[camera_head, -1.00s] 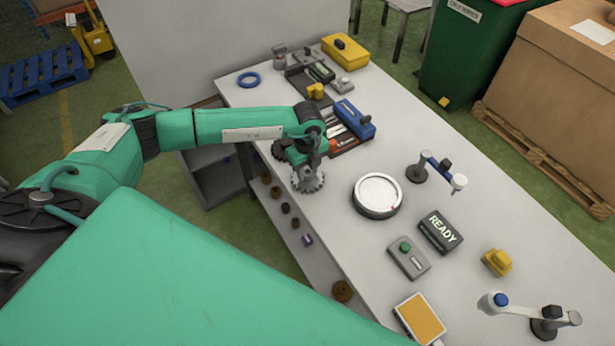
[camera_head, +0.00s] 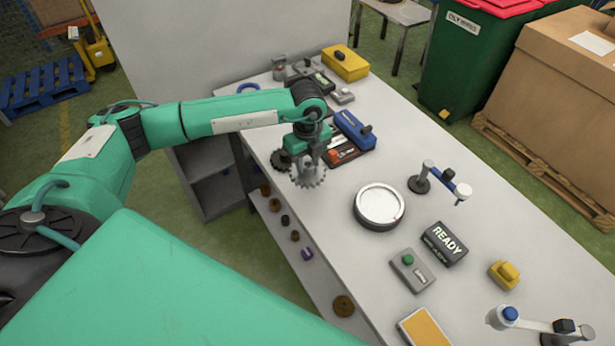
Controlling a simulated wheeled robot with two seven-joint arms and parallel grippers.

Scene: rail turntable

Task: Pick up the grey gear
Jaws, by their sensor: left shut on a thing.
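The grey gear (camera_head: 308,176) is a toothed disc near the left edge of the white table. My left gripper (camera_head: 308,160) is shut on it from above. The gear appears raised a little above the table; the exact gap is hard to judge. A dark gear (camera_head: 281,160) lies just to the left, partly hidden by my gripper. My right gripper is not in view.
A round white turntable (camera_head: 380,204) stands right of the gear. A blue toolbox (camera_head: 353,129) and an orange-black tray (camera_head: 342,152) are close behind my gripper. A READY display (camera_head: 445,242), a green-button box (camera_head: 410,268) and a small post with an arm (camera_head: 425,178) stand further right.

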